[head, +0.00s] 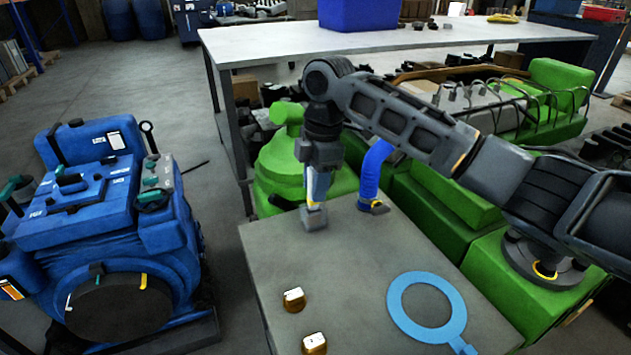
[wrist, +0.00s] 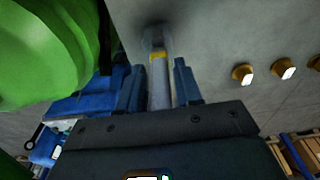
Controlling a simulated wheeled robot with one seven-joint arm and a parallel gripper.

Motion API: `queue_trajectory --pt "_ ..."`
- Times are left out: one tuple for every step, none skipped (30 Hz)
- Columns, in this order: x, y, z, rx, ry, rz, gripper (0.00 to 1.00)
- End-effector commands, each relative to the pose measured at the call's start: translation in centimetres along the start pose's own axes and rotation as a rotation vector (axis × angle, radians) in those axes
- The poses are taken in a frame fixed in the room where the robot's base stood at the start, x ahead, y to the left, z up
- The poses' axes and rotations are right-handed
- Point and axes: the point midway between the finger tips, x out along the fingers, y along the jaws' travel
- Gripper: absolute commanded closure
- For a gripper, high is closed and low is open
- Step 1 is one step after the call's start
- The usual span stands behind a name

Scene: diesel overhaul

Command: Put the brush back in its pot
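My gripper (head: 319,182) points down over the left back part of the grey bench top (head: 300,262). A slim pale grey thing with a yellow band and a grey foot (head: 313,217), which looks like the brush, stands below and between my fingers. In the wrist view its pale shaft (wrist: 160,88) lies between the two dark fingers of my gripper (wrist: 160,82), its grey end pointing away toward the bench. I cannot tell whether both fingers press on it. I cannot make out a pot in either view.
A bent blue tube (head: 373,172) with a yellow-banded foot stands close right of my gripper. Small brass pieces (head: 294,299) and a blue ring (head: 397,311) lie on the bench's front. A green engine part (head: 281,160) is behind left; a blue engine (head: 100,220) stands left.

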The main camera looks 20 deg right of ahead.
Motion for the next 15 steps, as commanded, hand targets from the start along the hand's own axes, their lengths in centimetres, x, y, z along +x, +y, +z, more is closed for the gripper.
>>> queue_trajectory --pt "0.0 0.0 0.0 0.0 0.0 0.0 0.61" --pt "0.0 0.0 0.0 0.0 0.0 0.0 0.58" --pt "-0.01 0.0 0.0 0.0 0.0 0.0 0.54" --pt "-0.01 0.0 0.0 0.0 0.0 0.0 0.51" --pt "-0.01 0.0 0.0 0.0 0.0 0.0 0.49" --pt "-0.01 0.0 0.0 0.0 0.0 0.0 0.49" --pt "-0.01 0.0 0.0 0.0 0.0 0.0 0.49" --pt "-0.01 0.0 0.01 0.0 0.0 0.0 0.49" --pt "-0.01 0.0 0.01 0.0 0.0 0.0 0.49" --pt "-0.01 0.0 0.01 0.0 0.0 0.0 0.49" --pt "-0.03 0.0 0.0 0.0 0.0 0.0 0.49" --pt "-0.11 0.01 0.0 0.0 -0.001 0.0 0.49" --pt "-0.23 0.02 0.0 0.0 -0.001 0.001 0.49" --pt "-0.41 0.02 -0.01 0.0 -0.001 0.001 0.49" --pt "-0.73 0.03 -0.03 0.0 0.0 0.001 0.49"
